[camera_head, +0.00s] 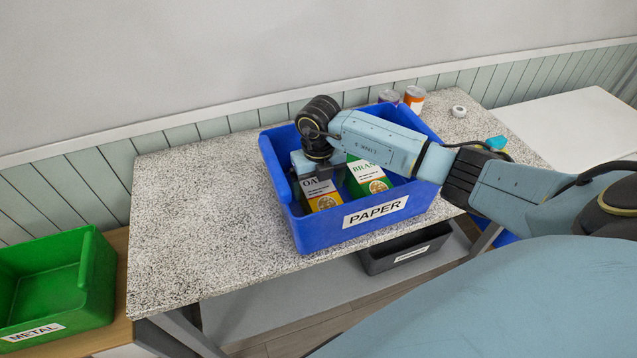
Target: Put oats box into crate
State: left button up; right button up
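The oats box (321,196), yellow and dark with "OA" readable on its front, is inside the blue crate labelled PAPER (320,238), toward its left side. A green and white bran box (367,178) stands just right of it in the same crate. My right gripper (318,172) reaches down into the crate from above, at the top of the oats box. The gripper and wrist hide the top of the box, and I cannot tell whether the fingers grip it. My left gripper is out of view.
The crate sits on a speckled table (200,215) whose left part is clear. Two cans (414,98) and a white roll (459,111) are behind the crate. A green METAL crate (88,262) is at lower left. A dark bin (405,250) is below the table.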

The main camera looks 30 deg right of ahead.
aim_at(318, 188)
jog(key=shift+r, duration=0.15)
notch_tip(318, 188, up, 12)
jog(key=shift+f+b, duration=0.1)
jog(key=shift+b, duration=0.4)
dwell(1.2)
